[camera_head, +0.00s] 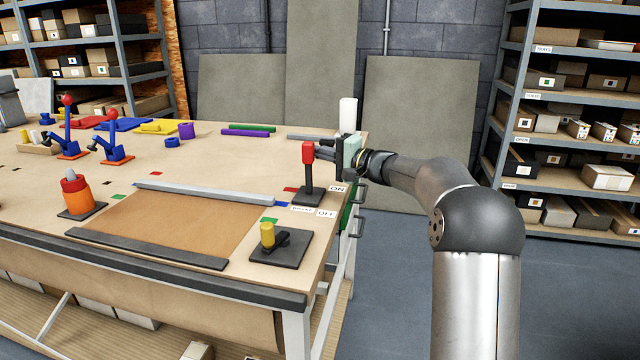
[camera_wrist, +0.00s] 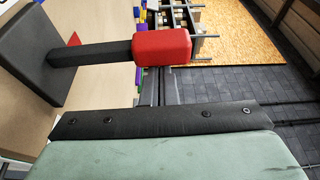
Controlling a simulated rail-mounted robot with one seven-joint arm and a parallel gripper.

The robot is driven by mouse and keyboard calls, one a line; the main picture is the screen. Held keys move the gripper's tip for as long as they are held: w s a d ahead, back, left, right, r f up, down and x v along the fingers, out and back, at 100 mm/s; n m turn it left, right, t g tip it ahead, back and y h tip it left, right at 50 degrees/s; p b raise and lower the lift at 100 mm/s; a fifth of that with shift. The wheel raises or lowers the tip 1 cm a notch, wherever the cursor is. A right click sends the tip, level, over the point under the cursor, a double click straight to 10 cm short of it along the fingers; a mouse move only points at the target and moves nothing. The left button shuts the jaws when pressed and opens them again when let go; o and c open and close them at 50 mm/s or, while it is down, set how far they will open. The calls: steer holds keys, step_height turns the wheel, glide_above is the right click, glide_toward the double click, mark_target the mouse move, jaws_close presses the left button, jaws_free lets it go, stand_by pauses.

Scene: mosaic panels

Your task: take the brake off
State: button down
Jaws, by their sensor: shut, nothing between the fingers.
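The brake lever has a red grip (camera_head: 308,152) on a dark post rising from a black base (camera_head: 308,198) at the table's right edge. It looks near upright; I cannot tell which way it leans. An ON label (camera_head: 337,188) lies to the right of its base, and an OFF label (camera_head: 326,213) nearer the front. My gripper (camera_head: 322,152) is shut and empty, just right of the red grip; whether they touch is unclear. The wrist view shows the red grip (camera_wrist: 162,47) and the base (camera_wrist: 42,55), with nothing held.
A second black plate with a yellow-knobbed handle (camera_head: 267,235) sits nearer the front. A brown panel (camera_head: 185,222) lies between a grey bar and a dark bar. A white cylinder (camera_head: 348,113) stands behind my gripper. An orange-red knob (camera_head: 75,190) is at the left.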

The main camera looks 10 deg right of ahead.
steer(key=s+n+b, duration=0.1)
steer(key=b, duration=0.3)
steer(key=s+a+n+b, duration=0.1)
steer(key=b, duration=0.3)
steer(key=s+f+n+y+b, duration=0.1)
steer(key=n+b, duration=0.1)
steer(key=b, duration=0.2)
steer(key=shift+s+a+t, duration=0.15)
steer(key=shift+a+t, duration=0.1)
steer(key=shift+t, duration=0.05)
steer(key=n+b, duration=0.1)
steer(key=b, duration=0.1)
steer(key=s+b, duration=0.1)
steer(key=b, duration=0.1)
steer(key=shift+a+r+n+y, duration=0.15)
steer(key=shift+a+n+y, duration=0.15)
steer(key=shift+n, duration=0.1)
steer(key=shift+s, duration=0.1)
steer(key=shift+r, duration=0.15)
steer(key=shift+w+r+p, duration=0.2)
steer(key=shift+p, duration=0.1)
steer(key=p, duration=0.3)
glide_toward(312, 159)
step_height(312, 159, up, 2)
steer(key=w+d, duration=0.1)
steer(key=d, duration=0.1)
steer(key=shift+w+d+r, duration=0.15)
steer(key=shift+d, duration=0.1)
